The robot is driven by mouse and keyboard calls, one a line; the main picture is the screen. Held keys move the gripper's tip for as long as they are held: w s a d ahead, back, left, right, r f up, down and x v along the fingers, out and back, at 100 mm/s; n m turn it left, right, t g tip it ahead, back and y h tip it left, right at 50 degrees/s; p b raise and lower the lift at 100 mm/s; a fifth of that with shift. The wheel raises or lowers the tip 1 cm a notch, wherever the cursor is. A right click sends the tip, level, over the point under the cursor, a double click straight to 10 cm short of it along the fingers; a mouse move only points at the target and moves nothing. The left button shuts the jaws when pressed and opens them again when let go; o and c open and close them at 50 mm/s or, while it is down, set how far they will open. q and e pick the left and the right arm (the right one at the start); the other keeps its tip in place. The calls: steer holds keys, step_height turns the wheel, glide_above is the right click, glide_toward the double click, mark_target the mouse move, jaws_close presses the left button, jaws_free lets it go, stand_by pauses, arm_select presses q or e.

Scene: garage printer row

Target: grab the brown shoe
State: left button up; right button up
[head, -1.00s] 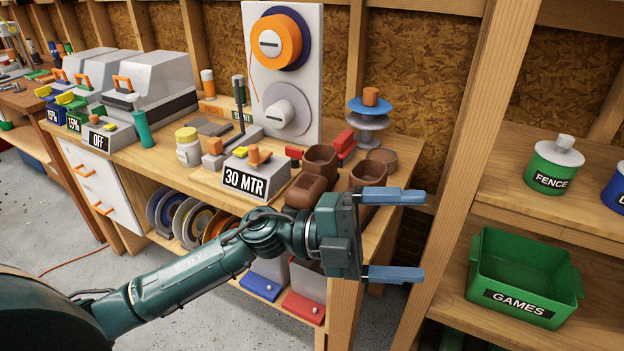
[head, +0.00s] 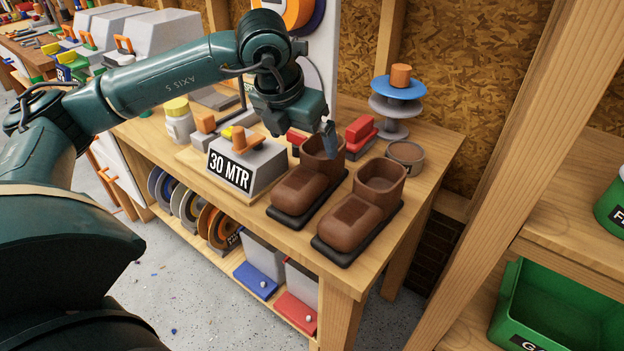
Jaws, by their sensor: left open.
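Two brown shoes stand side by side on black soles near the right end of the wooden bench. The left brown shoe (head: 306,188) has its ankle opening under my left gripper. The right brown shoe (head: 362,212) stands apart from the gripper, with its opening clear. My left gripper (head: 329,141) is open and points down. One blue finger shows at the opening of the left shoe; whether it is inside or just in front of the rim I cannot tell. The other finger is hidden. My right gripper is out of view.
The "30 MTR" block (head: 246,165) stands left of the shoes. A red block (head: 360,135), a round brown tin (head: 406,155) and a blue-topped spool stand (head: 398,95) are behind them. The bench's front edge is close. A green bin (head: 560,310) sits at lower right.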

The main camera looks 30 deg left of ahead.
mark_target(310, 160)
arm_select(q)
steer(key=x, duration=0.3)
steer(key=shift+d+f, duration=0.1)
steer(key=shift+a+p+x, duration=0.2)
steer(key=shift+p+x, duration=0.2)
steer(key=shift+x, duration=2.25)
steer(key=shift+c, duration=0.6)
steer(key=c, duration=1.6)
